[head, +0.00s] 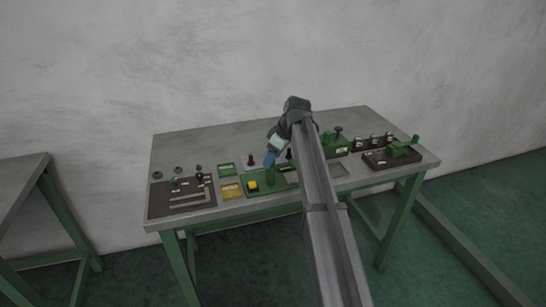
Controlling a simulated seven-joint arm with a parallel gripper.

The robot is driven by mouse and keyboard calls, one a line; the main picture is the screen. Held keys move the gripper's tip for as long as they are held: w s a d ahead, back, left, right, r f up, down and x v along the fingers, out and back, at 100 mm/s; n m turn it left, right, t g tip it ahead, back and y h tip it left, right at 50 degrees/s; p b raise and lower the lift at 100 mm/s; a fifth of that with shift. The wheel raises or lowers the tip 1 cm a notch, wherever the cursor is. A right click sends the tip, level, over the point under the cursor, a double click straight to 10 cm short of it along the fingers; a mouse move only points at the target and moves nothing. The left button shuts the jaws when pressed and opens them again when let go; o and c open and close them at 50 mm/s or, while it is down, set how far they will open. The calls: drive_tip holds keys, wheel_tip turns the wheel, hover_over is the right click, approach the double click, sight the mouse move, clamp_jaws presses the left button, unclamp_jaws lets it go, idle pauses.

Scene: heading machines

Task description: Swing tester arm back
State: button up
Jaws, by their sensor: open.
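My gripper (269,161) points down over the middle of the workbench, just above or at a green base plate (262,187) with a yellow block on it. The jaws are open, but small in this view; I cannot tell whether they touch anything. No part is clearly marked as the tester arm. A green post stands on the plate below my gripper. At the right, a dark plate (378,164) carries a green device (398,150) with a raised green end. My arm hides part of the bench's middle.
A second table (18,175) stands at far left. The bench's back strip is mostly clear.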

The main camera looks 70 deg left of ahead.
drive_tip(key=shift+f, duration=0.15)
clamp_jaws()
idle(0.5)
